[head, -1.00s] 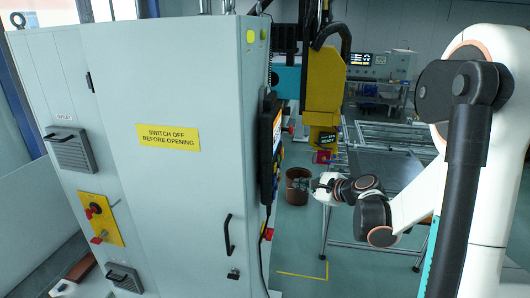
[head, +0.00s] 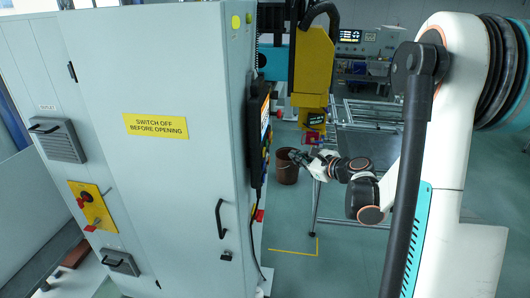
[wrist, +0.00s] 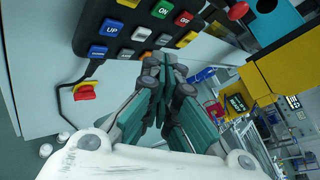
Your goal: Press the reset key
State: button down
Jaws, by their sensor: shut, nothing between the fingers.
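A dark key panel (wrist: 135,28) fills the upper left of the wrist view, with coloured keys in rows. I can read a blue UP key (wrist: 110,28), a green ON key (wrist: 161,11) and a red OFF key (wrist: 183,18). Another blue key (wrist: 97,52) and several grey keys have no clear label, so I cannot tell which one is reset. My gripper (wrist: 165,68) is shut and empty, its tips just below the panel in the picture and seemingly apart from it. In the head view the panel (head: 256,140) shows edge-on, with my gripper (head: 294,155) to its right.
The grey cabinet (head: 150,190) carries the panel on its right side. A red-and-yellow switch (wrist: 85,92) sits below the keys. A yellow machine head (head: 312,68) hangs right of the panel. A brown bucket (head: 287,170) stands on the floor behind my gripper.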

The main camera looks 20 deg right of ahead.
aim_at(264, 152)
jog(key=w+a, duration=0.3)
jog(key=a, duration=0.2)
jog(key=shift+w+a, duration=0.2)
jog(key=shift+w, duration=0.1)
jog(key=shift+w+a, duration=0.1)
jog(key=shift+a, duration=0.05)
dwell(1.2)
jog(key=shift+w+a, duration=0.15)
jog(key=shift+a, duration=0.1)
jog(key=shift+w+a+b, duration=0.25)
jog(key=shift+a+b, duration=0.05)
jog(key=shift+b, duration=0.1)
dwell(0.8)
jog(key=shift+d, duration=0.1)
jog(key=shift+s+d, duration=0.5)
jog(key=shift+d, duration=0.1)
